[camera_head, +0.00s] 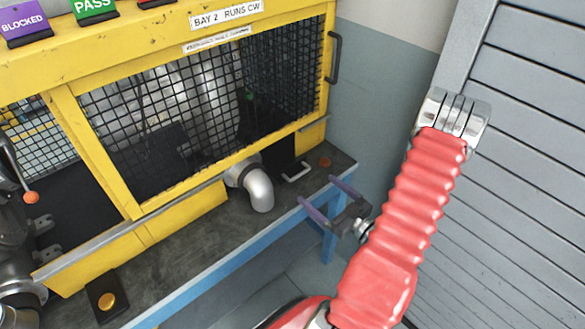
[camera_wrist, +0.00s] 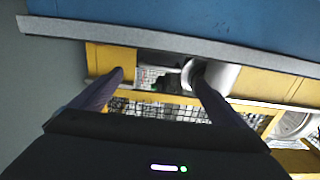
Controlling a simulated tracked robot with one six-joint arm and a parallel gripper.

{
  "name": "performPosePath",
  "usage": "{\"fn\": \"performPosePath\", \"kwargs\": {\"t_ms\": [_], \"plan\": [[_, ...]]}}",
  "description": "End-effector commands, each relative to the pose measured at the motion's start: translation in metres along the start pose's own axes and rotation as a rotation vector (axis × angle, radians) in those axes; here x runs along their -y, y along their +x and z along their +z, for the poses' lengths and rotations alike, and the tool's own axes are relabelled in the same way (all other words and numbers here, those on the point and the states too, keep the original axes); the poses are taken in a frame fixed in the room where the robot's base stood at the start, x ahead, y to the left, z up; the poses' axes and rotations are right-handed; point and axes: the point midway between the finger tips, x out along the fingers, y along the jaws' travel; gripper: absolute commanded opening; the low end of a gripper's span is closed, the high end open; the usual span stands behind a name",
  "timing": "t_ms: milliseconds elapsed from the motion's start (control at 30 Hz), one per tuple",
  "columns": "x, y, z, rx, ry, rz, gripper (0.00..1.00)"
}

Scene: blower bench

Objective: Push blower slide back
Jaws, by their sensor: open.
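The slide shows as a dark plate in the opening at the right end of the yellow enclosure's foot, with a pale U-shaped handle (camera_head: 297,172) at its front. How far the slide stands out is hard to tell. My gripper (camera_head: 325,197) is open and empty, in front of the bench edge, to the right of and nearer than the handle. Its two purple fingers point toward the enclosure. In the wrist view my gripper (camera_wrist: 157,72) has its fingers spread before the opening. The handle is not clear there. The blower itself is not clearly visible behind the mesh.
A silver elbow pipe (camera_head: 259,188) juts out left of the handle; it also shows beside the right finger in the wrist view (camera_wrist: 221,76). The blue bench edge (camera_head: 240,247) runs below. A grey slatted wall (camera_head: 525,130) stands right.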

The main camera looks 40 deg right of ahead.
Motion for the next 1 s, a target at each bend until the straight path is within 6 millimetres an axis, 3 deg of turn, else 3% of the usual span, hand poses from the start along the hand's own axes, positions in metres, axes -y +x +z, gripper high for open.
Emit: {"fn": "performPosePath", "kwargs": {"t_ms": [267, 1000], "plan": [[0.001, 0.019, 0.0, 0.001, -0.001, -0.005, 0.94], [0.003, 0.109, 0.0, 0.0, -0.002, -0.007, 0.94]]}}
